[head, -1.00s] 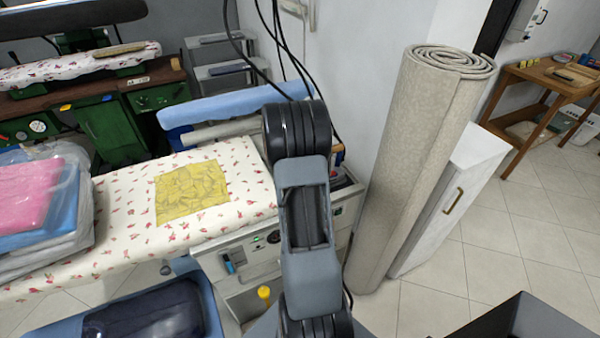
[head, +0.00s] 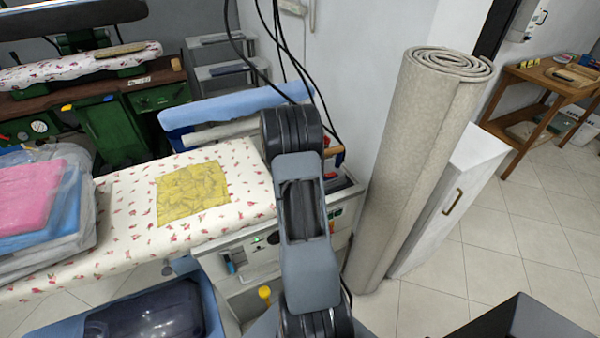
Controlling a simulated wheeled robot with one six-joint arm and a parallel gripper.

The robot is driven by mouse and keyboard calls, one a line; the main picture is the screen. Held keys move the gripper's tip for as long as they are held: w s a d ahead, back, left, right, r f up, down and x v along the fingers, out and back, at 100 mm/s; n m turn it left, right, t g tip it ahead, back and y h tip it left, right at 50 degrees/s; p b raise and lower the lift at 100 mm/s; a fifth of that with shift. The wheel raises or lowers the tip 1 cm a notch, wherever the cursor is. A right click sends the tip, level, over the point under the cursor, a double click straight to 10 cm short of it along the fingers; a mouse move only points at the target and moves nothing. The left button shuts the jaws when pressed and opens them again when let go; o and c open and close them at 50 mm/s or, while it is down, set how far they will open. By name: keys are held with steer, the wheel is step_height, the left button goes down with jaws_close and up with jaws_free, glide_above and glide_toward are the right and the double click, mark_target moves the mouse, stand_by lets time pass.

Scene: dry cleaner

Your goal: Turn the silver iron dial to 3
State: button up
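No silver iron or numbered dial shows clearly. The ironing table (head: 125,225) has a white cover with red flowers. Its front panel carries a small round black knob (head: 273,238) and a lit green spot, just left of my arm. My arm stands upright in the middle and hides part of the panel and table end. My gripper is not in view.
A yellow cloth (head: 193,194) lies flat on the table. Bagged folded clothes (head: 28,200) sit at its left. A tall rolled carpet (head: 415,170) and a white cabinet (head: 450,200) stand close on the right. Black cables hang behind my arm. Tiled floor at the right is clear.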

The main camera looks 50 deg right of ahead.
stand_by(0.5)
steer(key=o, duration=0.9)
steer(key=v, duration=1.4)
steer(key=shift+b, duration=0.35)
steer(key=shift+f, duration=0.1)
